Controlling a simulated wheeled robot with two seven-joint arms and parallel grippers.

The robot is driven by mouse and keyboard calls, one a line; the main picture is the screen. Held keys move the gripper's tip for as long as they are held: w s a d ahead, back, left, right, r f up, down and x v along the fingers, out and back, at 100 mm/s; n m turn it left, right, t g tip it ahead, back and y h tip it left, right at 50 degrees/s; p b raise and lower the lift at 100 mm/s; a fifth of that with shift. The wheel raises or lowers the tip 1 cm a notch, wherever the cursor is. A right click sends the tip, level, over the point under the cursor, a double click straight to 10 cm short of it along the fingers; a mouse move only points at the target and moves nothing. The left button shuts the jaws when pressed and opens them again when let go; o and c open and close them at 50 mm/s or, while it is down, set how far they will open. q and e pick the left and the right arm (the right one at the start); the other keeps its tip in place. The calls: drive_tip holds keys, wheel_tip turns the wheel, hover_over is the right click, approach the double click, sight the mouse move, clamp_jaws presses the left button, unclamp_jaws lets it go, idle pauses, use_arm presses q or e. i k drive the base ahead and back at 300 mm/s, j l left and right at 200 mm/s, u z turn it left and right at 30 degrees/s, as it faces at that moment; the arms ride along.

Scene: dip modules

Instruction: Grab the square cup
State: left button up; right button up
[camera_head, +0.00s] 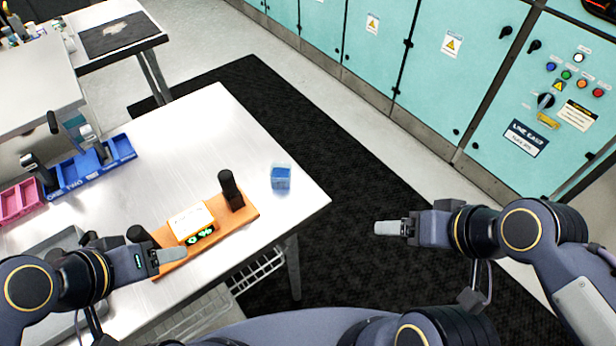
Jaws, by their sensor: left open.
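The square cup (281,177) is a small clear container with blue in it. It stands upright near the right corner of the white table (190,122). My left gripper (177,257) is over the table's front part, near the orange board, apart from the cup and to its lower left. It is open and holds nothing that I can see. My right gripper (382,228) is off the table to the right, over the dark floor mat. Its fingers overlap from this angle, so its opening does not show.
An orange board (238,221) with a lit display box (191,222) and a black post (231,190) lies between my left gripper and the cup. Blue bins (77,174) and pink bins (18,202) stand at the left. Teal cabinets (450,80) line the back.

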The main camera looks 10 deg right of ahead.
sight(280, 176)
drive_tip(key=i+l, duration=0.15)
drive_tip(key=l, duration=0.2)
drive_tip(key=i+l, duration=0.15)
drive_tip(key=l, duration=0.2)
drive_tip(key=i+l, duration=0.2)
drive_tip(key=l, duration=0.15)
